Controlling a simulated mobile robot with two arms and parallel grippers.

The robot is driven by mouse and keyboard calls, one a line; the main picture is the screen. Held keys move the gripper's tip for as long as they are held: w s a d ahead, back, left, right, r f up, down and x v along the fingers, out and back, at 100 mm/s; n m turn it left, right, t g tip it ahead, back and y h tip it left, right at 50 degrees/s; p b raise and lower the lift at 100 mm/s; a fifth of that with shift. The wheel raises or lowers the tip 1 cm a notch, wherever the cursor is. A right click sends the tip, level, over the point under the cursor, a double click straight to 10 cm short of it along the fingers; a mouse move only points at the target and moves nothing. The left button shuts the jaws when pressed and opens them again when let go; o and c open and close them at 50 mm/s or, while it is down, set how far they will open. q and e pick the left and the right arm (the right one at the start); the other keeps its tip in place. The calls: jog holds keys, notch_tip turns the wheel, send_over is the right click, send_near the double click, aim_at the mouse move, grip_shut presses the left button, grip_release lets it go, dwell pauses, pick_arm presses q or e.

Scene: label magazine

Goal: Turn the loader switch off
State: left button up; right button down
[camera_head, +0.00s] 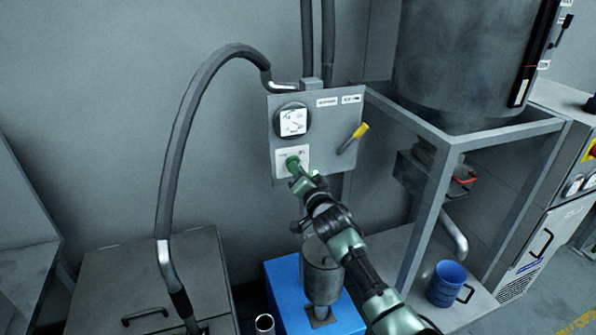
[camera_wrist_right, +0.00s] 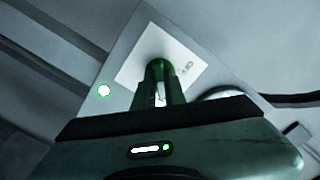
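Which of these is the loader switch I cannot read from the labels. My left gripper is not in view.
A thick grey hose (camera_head: 175,150) arches left of the panel. A metal frame (camera_head: 440,190) with a large drum (camera_head: 460,60) stands right.

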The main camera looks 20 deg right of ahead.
dwell(0.4)
jog(key=shift+n+b, duration=0.4)
jog(key=shift+n, duration=8.6)
jog(key=shift+f, duration=0.1)
jog(key=c, duration=1.5)
grip_release()
jog(key=shift+o, duration=0.2)
